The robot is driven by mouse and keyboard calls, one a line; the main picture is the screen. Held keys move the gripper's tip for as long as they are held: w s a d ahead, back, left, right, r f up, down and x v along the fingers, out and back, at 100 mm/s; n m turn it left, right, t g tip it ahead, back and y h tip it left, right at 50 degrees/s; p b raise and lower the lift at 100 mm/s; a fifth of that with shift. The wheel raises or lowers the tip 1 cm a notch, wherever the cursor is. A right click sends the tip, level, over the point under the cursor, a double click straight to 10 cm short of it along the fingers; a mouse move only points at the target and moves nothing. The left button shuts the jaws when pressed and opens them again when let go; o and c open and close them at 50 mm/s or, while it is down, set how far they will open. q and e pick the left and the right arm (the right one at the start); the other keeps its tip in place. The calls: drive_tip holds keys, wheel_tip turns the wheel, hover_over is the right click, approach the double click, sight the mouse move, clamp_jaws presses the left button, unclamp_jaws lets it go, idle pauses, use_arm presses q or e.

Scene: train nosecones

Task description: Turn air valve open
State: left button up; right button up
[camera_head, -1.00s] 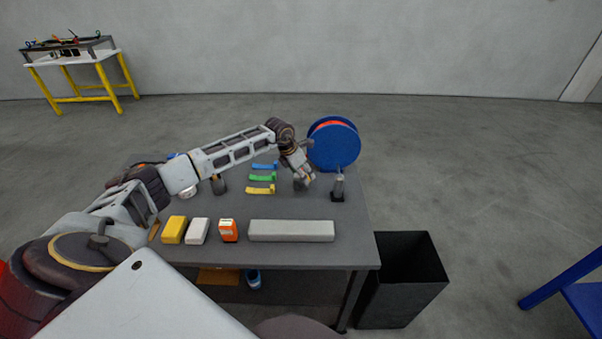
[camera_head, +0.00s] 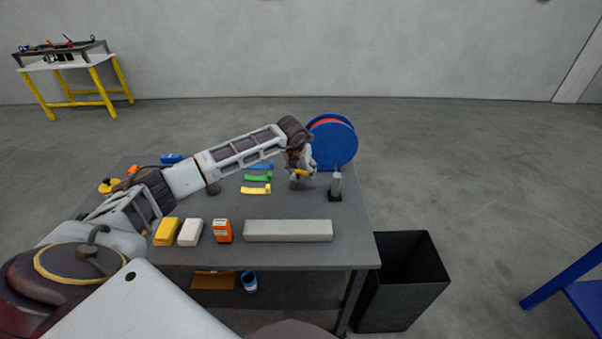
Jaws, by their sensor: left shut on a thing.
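My left gripper (camera_head: 300,178) is at the back right of the grey table, just in front of the blue hose reel (camera_head: 333,143). It points down and is shut on a small yellow-orange part (camera_head: 301,172), which is mostly hidden by the fingers. This part may be the air valve's handle, but it is too small to tell. I cannot make out the valve body or how far the valve is turned. My right gripper is not in view.
A grey upright tool (camera_head: 336,186) stands just right of the gripper. Blue, green and yellow (camera_head: 256,190) strips lie to its left. A long grey block (camera_head: 288,231) and small boxes (camera_head: 222,231) line the table's front. A black bin (camera_head: 402,285) stands at the right.

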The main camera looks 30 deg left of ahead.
use_arm(q)
drive_tip(key=shift+w+n+y+b, duration=0.3)
drive_tip(key=shift+n+b, duration=0.3)
drive_tip(key=shift+n, duration=0.4)
drive_tip(key=shift+w+n+y+b, duration=0.2)
drive_tip(key=shift+n+y+b, duration=0.3)
drive_tip(key=shift+n, duration=0.5)
drive_tip(key=shift+r+n, duration=0.1)
drive_tip(key=shift+n, duration=0.2)
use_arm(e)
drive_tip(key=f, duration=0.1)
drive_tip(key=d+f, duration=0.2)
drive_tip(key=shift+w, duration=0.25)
use_arm(q)
drive_tip(key=o, duration=0.9)
drive_tip(key=shift+o, duration=0.6)
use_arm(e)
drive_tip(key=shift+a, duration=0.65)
use_arm(q)
drive_tip(key=v, duration=1.2)
drive_tip(key=shift+w, duration=0.3)
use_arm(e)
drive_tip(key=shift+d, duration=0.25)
